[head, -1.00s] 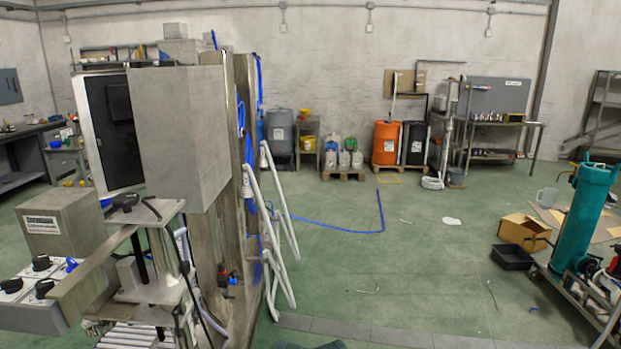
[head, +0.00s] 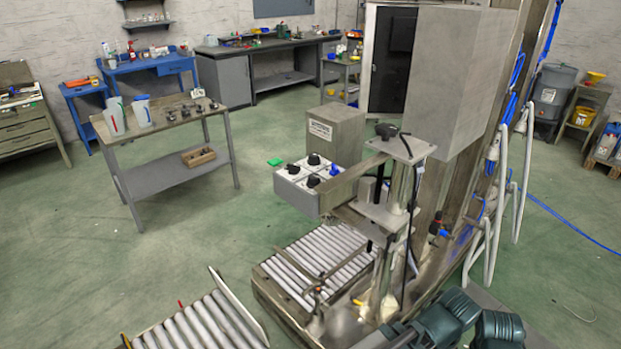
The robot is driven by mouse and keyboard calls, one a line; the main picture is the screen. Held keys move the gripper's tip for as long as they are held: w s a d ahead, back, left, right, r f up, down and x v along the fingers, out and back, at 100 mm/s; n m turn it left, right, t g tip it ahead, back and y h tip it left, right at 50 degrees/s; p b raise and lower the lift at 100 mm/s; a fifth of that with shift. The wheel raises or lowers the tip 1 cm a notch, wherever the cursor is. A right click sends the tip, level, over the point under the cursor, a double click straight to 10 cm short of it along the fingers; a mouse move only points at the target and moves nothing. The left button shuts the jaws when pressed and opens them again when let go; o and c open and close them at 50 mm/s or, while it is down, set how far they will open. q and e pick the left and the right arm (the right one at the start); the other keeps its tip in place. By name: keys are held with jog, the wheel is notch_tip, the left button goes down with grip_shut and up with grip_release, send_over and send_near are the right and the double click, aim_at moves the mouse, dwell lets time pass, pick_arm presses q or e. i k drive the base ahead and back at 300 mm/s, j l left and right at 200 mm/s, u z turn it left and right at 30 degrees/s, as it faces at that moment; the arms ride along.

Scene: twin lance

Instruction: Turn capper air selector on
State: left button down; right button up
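A grey control box (head: 298,196) stands out on the left side of the capping machine in the head view. Its sloped white top carries black knobs, including a back knob (head: 314,159), a left knob (head: 293,169) and a front knob (head: 313,181). A blue selector (head: 335,170) sits at the right of this top. I cannot read the labels, so I cannot tell which one is the capper air selector or how it is set. Neither of my grippers shows, and nothing touches the box.
A roller conveyor (head: 318,262) runs below the box, with another roller section (head: 205,325) at the front. A metal bracket (head: 352,187) crosses the box's right side. A side table (head: 165,130) with jugs stands at left. Green floor (head: 190,245) lies clear between.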

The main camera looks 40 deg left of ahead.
aim_at(335, 171)
jog(key=k+u, duration=0.15)
jog(key=u, duration=1.05)
